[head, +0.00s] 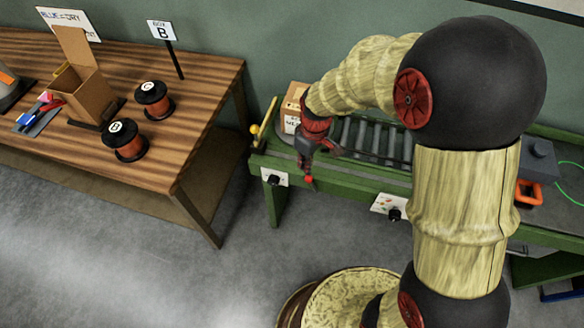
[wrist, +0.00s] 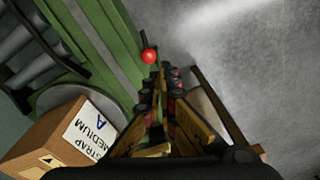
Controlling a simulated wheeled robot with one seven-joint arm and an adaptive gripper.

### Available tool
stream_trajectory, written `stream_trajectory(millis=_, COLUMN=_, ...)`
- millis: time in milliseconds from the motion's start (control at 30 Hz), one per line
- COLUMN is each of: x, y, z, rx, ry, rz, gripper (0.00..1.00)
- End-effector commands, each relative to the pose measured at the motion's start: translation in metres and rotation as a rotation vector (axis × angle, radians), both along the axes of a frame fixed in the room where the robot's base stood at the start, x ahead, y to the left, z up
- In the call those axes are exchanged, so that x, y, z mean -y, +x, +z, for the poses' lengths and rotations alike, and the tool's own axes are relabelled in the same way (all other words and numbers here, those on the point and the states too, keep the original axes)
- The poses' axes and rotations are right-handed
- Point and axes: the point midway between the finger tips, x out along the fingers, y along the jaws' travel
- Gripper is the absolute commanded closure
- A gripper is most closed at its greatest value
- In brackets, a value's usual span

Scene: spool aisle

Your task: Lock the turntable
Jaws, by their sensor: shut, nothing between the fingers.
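The turntable (wrist: 118,106) is a grey disc at the end of the green conveyor frame, seen in the wrist view. A cardboard box (wrist: 50,140) with a white label reading "STRAP MEDIUM" and "A" sits on it. A red ball knob (wrist: 148,56) on a short dark lever stands out at the green frame's edge; the knob also shows in the head view (head: 309,180). My gripper (wrist: 161,74) is shut and empty, its tips close to the knob. I cannot tell whether they touch. In the head view my arm hides much of the turntable.
The conveyor's rollers (head: 370,138) run to the right. A yellow-ball stick (head: 254,130) stands at the green frame's left end. A wooden table (head: 190,100) with a black-and-red spool (head: 154,100), another spool (head: 125,140) and an open carton (head: 85,95) is at left. The floor between is clear.

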Motion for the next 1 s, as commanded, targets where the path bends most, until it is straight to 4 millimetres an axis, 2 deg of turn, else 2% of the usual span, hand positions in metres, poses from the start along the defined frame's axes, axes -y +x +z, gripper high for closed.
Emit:
stream_trajectory(millis=33, x=-0.003, y=0.012, z=0.006, rx=0.034, ry=0.007, rz=0.043, gripper=1.00)
stream_trajectory(millis=133, x=-0.006, y=0.023, z=0.010, rx=0.072, ry=0.011, rz=0.124, gripper=1.00)
stream_trajectory(millis=300, x=-0.006, y=0.026, z=0.010, rx=0.092, ry=0.008, rz=0.204, gripper=1.00)
stream_trajectory(millis=667, x=-0.006, y=0.026, z=0.010, rx=0.092, ry=0.007, rz=0.215, gripper=1.00)
stream_trajectory(millis=867, x=-0.007, y=0.027, z=-0.007, rx=0.090, ry=0.007, rz=0.214, gripper=1.00)
stream_trajectory(millis=1000, x=-0.009, y=0.029, z=-0.032, rx=0.088, ry=0.006, rz=0.214, gripper=1.00)
